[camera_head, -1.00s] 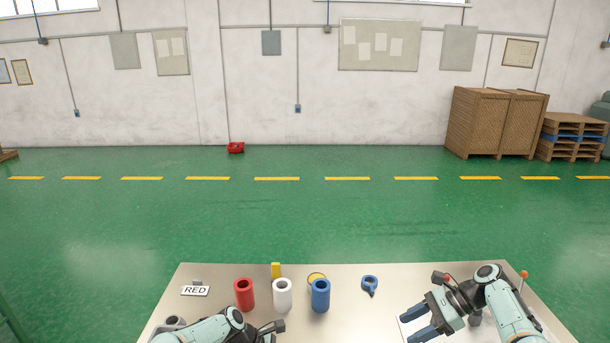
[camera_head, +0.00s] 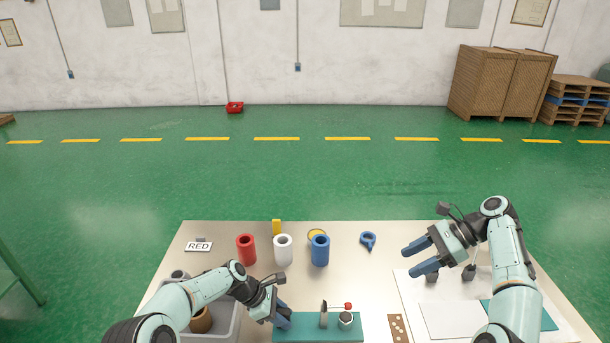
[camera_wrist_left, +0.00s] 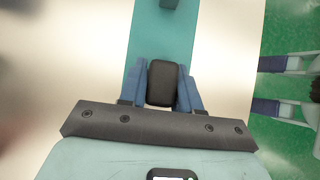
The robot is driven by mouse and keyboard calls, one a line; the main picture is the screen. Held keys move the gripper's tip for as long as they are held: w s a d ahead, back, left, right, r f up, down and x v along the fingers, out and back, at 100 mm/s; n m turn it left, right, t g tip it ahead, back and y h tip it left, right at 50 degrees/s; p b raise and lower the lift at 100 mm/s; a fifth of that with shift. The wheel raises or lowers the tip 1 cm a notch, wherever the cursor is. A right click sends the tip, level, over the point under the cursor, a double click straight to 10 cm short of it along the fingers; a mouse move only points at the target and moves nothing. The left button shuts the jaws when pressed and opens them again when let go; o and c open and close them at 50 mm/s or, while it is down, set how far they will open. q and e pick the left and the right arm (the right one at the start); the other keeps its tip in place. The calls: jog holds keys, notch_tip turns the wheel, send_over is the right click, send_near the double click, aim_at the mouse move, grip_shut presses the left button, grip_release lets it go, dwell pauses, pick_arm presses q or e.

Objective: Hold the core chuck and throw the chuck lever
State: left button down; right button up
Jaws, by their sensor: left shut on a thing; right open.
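The core chuck is a teal base (camera_head: 300,328) at the table's front edge. It bears an upright grey plate (camera_head: 323,315), a round post (camera_head: 345,320) and a lever with a red knob (camera_head: 348,306). My left gripper (camera_head: 283,320) is at the base's left end. In the left wrist view its blue fingers are shut on a dark rounded block (camera_wrist_left: 162,83) over the teal base (camera_wrist_left: 148,40); the fingers hide the block's sides. My right gripper (camera_head: 420,258) is open and empty above the right part of the table, apart from the lever.
Red (camera_head: 246,249), white (camera_head: 283,249) and blue (camera_head: 319,250) tubes stand behind the chuck. A RED sign (camera_head: 199,246) is at the back left. A grey bin (camera_head: 226,328) sits under my left arm. A white sheet (camera_head: 408,300) lies at right.

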pick_arm(q)
jog(key=c, duration=0.7)
grip_release()
jog(key=shift+r, duration=0.1)
jog(key=shift+a+r, duration=1.2)
jog(key=shift+r, duration=1.7)
jog(key=shift+a+r, duration=1.2)
jog(key=shift+r, duration=1.75)
jog(key=shift+a+r, duration=1.2)
jog(key=shift+r, duration=1.7)
jog(key=shift+f, duration=0.1)
